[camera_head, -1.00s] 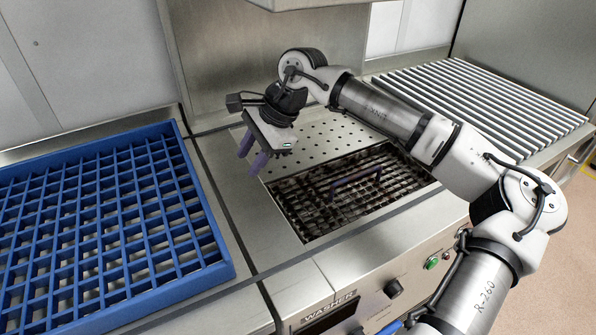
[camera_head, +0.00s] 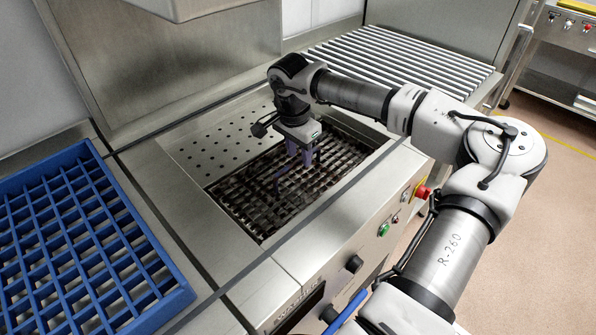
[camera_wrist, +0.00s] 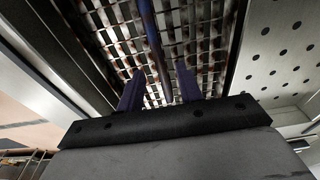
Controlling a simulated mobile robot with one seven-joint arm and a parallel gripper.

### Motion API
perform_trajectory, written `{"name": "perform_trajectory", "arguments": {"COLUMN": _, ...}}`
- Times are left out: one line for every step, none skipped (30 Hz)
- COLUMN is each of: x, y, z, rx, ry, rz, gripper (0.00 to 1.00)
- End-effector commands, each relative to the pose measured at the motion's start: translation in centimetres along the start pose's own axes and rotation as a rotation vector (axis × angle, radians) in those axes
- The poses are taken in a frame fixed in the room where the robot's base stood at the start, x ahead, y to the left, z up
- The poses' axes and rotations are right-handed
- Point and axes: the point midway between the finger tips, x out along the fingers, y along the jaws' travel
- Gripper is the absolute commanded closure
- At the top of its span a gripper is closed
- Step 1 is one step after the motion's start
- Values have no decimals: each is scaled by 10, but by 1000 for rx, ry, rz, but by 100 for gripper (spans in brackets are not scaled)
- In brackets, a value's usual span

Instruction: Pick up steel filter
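The steel filter (camera_head: 250,192) is a dark, brown-stained grid lying in the washer's recess. A thin raised handle (camera_head: 279,180) stands up from it. My gripper (camera_head: 302,158) is over the filter at the handle, pointing down. In the wrist view, the two purple fingers (camera_wrist: 160,85) are apart, with the bar-like handle (camera_wrist: 148,35) running between them. The grid (camera_wrist: 108,32) lies beyond the fingertips. I cannot tell whether either finger touches the handle. Part of the handle is hidden behind my gripper in the head view.
A perforated steel plate (camera_head: 205,150) borders the filter at the back. A blue crate (camera_head: 150,318) stands at the left, and a slatted rack (camera_head: 400,58) at the back right. The washer's front panel has a red button (camera_head: 423,192) and a green button (camera_head: 383,230).

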Motion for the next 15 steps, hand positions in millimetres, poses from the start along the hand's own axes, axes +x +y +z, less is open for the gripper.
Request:
{"name": "perform_trajectory", "arguments": {"x": 3, "y": 0, "z": 1, "rx": -1, "ry": -2, "rz": 1, "gripper": 64}}
{"name": "perform_trajectory", "arguments": {"x": 5, "y": 0, "z": 1, "rx": -1, "ry": -3, "rz": 2, "gripper": 64}}
{"name": "perform_trajectory", "arguments": {"x": 10, "y": 0, "z": 2, "rx": -1, "ry": -4, "rz": 3, "gripper": 64}}
{"name": "perform_trajectory", "arguments": {"x": 14, "y": -1, "z": 3, "rx": -1, "ry": -4, "rz": 2, "gripper": 64}}
{"name": "perform_trajectory", "arguments": {"x": 19, "y": -1, "z": 4, "rx": -1, "ry": -5, "rz": 2, "gripper": 64}}
{"name": "perform_trajectory", "arguments": {"x": 25, "y": -2, "z": 5, "rx": -1, "ry": -5, "rz": 2, "gripper": 64}}
{"name": "perform_trajectory", "arguments": {"x": 30, "y": -2, "z": 6, "rx": -1, "ry": -5, "rz": 2, "gripper": 64}}
{"name": "perform_trajectory", "arguments": {"x": 35, "y": -2, "z": 5, "rx": 0, "ry": -5, "rz": 2, "gripper": 64}}
{"name": "perform_trajectory", "arguments": {"x": 41, "y": -2, "z": 5, "rx": 0, "ry": -4, "rz": 1, "gripper": 64}}
{"name": "perform_trajectory", "arguments": {"x": 44, "y": -2, "z": 5, "rx": 0, "ry": -4, "rz": 1, "gripper": 64}}
{"name": "perform_trajectory", "arguments": {"x": 46, "y": -2, "z": 5, "rx": 0, "ry": -4, "rz": 1, "gripper": 64}}
{"name": "perform_trajectory", "arguments": {"x": 49, "y": -2, "z": 5, "rx": 0, "ry": -3, "rz": 1, "gripper": 64}}
{"name": "perform_trajectory", "arguments": {"x": 50, "y": -2, "z": 5, "rx": -1, "ry": -2, "rz": 1, "gripper": 64}}
{"name": "perform_trajectory", "arguments": {"x": 51, "y": -2, "z": 5, "rx": -1, "ry": -1, "rz": 1, "gripper": 64}}
{"name": "perform_trajectory", "arguments": {"x": 52, "y": -2, "z": 5, "rx": -1, "ry": -1, "rz": 1, "gripper": 64}}
